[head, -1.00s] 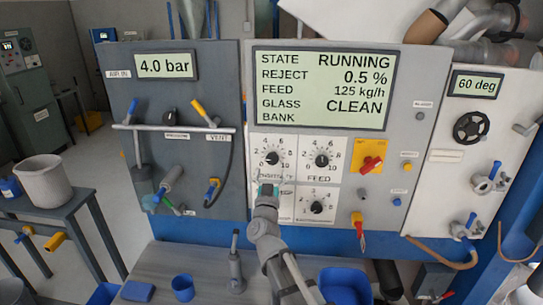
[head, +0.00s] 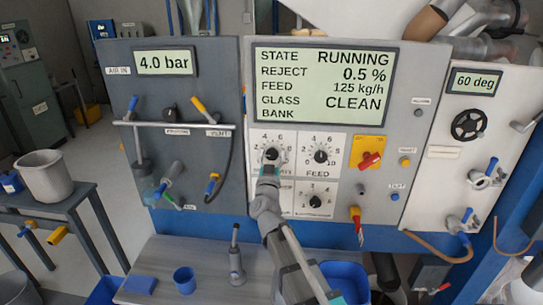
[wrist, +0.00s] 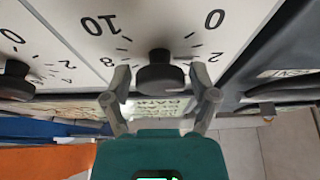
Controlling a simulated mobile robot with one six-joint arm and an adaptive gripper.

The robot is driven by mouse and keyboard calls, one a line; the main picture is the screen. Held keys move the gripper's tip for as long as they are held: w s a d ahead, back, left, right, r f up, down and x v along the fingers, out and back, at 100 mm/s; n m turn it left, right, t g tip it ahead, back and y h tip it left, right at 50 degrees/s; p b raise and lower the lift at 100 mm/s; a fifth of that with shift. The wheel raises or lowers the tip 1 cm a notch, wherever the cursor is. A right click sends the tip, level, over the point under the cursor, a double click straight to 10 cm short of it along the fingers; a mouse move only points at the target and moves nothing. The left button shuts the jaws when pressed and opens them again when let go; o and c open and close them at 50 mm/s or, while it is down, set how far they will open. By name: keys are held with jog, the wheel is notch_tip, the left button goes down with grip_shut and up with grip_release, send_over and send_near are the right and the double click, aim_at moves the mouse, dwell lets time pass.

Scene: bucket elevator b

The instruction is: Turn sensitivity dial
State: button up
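The sensitivity dial (head: 271,154) is a black round knob on a white scale plate, at the upper left of the dial group on the panel. Its label is mostly hidden behind my gripper (head: 269,170), which is just below the knob in the head view. In the wrist view the scale shows upside down around the dial (wrist: 161,72). My gripper (wrist: 161,92) is open there, with one finger on each side of the knob. A gap shows between each finger and the knob.
The feed dial (head: 320,156) is close on the right, with another dial (head: 315,201) below it. A red switch on a yellow plate (head: 367,153) is further right. The display (head: 320,85) is above. A blue cup (head: 184,280) and blue bin (head: 345,278) are below.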

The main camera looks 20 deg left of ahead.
jog(key=c, duration=0.7)
jog(key=shift+m, duration=0.4)
jog(key=m+h, duration=0.1)
jog(key=m, duration=0.2)
jog(key=m+h, duration=0.2)
jog(key=shift+a+r+m+p, duration=0.1)
jog(key=shift+a+m+p, duration=0.05)
jog(key=shift+m+p, duration=0.25)
jog(key=shift+m+h+p, duration=0.45)
jog(key=shift+m+h, duration=0.75)
jog(key=shift+m, duration=1)
jog(key=shift+g, duration=0.3)
jog(key=o, duration=1.2)
jog(key=shift+c, duration=0.2)
